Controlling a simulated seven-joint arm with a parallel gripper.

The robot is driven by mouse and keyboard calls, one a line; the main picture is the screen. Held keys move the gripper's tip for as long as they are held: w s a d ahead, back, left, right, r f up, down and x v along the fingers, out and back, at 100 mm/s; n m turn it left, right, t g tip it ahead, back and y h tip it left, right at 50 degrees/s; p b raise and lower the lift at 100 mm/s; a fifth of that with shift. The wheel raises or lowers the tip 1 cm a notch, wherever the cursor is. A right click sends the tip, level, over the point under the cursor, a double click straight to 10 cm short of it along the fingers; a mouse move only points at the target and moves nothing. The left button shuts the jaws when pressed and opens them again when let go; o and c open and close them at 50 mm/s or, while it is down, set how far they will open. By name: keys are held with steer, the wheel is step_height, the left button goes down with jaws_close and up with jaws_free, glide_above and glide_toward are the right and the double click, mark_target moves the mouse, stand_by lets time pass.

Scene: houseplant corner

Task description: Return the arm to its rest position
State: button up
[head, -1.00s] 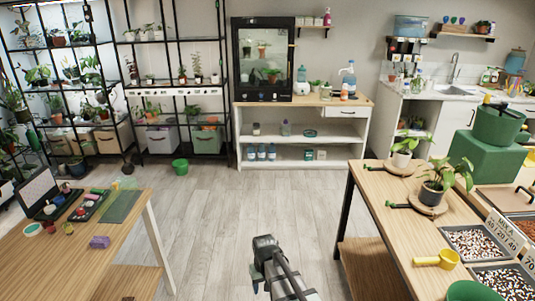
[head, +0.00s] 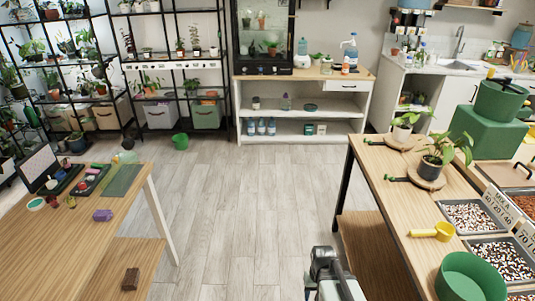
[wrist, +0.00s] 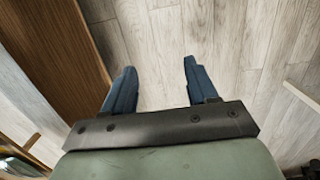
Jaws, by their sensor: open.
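My gripper (wrist: 155,88) shows in the wrist view with its two blue fingers apart and nothing between them. Below it is bare grey wood floor, with a brown wooden panel at the left. In the head view my arm shows at the bottom, in the gap between the two tables and close to the right table's left side. The fingertips cannot be made out there.
The right table (head: 395,220) holds potted plants, a yellow scoop (head: 433,232), a green pot (head: 470,278) and trays of mix. The left table (head: 60,250) holds tools and a purple block (head: 102,215). The floor (head: 240,210) between them is clear.

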steer(key=s+f+g, duration=0.3)
steer(key=s+f, duration=0.5)
steer(key=s, duration=0.5)
steer(key=s+f+g, duration=0.2)
steer(key=s+f, duration=0.6)
steer(key=s, duration=0.5)
steer(key=shift+g, duration=0.4)
